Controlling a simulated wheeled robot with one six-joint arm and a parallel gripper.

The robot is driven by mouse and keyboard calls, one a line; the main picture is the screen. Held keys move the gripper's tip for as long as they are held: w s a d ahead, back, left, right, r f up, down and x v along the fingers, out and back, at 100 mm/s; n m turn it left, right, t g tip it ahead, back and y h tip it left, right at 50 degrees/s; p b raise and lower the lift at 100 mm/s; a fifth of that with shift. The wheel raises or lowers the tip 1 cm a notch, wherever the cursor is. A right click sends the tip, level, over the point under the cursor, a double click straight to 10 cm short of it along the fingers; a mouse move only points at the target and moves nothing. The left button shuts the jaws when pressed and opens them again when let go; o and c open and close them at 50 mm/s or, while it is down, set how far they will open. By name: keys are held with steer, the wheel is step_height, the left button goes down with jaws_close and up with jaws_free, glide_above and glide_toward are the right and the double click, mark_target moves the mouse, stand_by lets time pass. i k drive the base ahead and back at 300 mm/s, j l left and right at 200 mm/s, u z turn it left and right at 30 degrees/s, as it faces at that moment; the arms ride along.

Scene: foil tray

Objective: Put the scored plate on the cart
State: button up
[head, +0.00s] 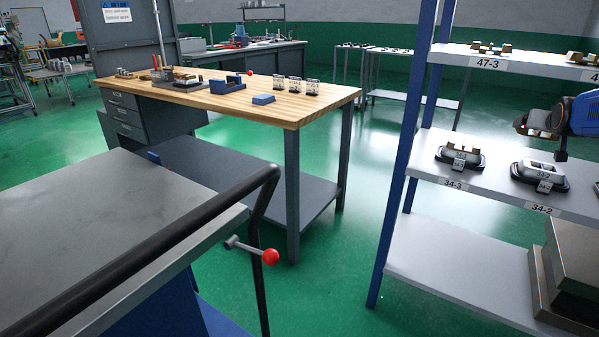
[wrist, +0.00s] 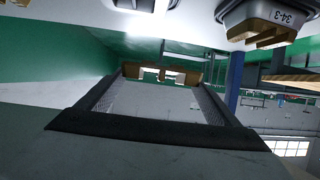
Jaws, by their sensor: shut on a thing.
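My gripper (head: 538,124) is at the right edge of the head view, in front of the shelf rack and above the dark holder tagged 34-2 (head: 541,176). In the wrist view its two dark fingers reach forward to a brass-coloured piece (wrist: 130,70) with pale patches at its middle. The gripper is shut on this piece; I cannot tell if it is the scored plate. The cart (head: 90,220), with a bare grey metal top and black handle, stands at the lower left of the head view, well apart from the gripper.
The shelf rack (head: 445,265) holds dark holders, one tagged 34-3 (head: 460,158) with brass-coloured blocks. A wooden-topped workbench (head: 220,100) carries blue and dark parts and clear cups. A red-knobbed lever (head: 270,257) juts from the cart. Green floor is open between bench and rack.

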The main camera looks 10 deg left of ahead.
mark_target(55, 186)
steer(key=k+l+u, duration=0.1)
steer(key=u, duration=0.3)
steer(key=k+u, duration=0.35)
steer(key=i+u, duration=0.25)
steer(key=u, duration=0.15)
steer(key=i+l+u, duration=0.2)
steer(key=u, duration=0.25)
steer(key=i+l+u, duration=0.2)
steer(key=u, duration=0.2)
steer(key=i+l+u, duration=0.15)
steer(key=l+u, duration=0.3)
steer(key=i+l+u, duration=0.15)
steer(key=u, duration=0.25)
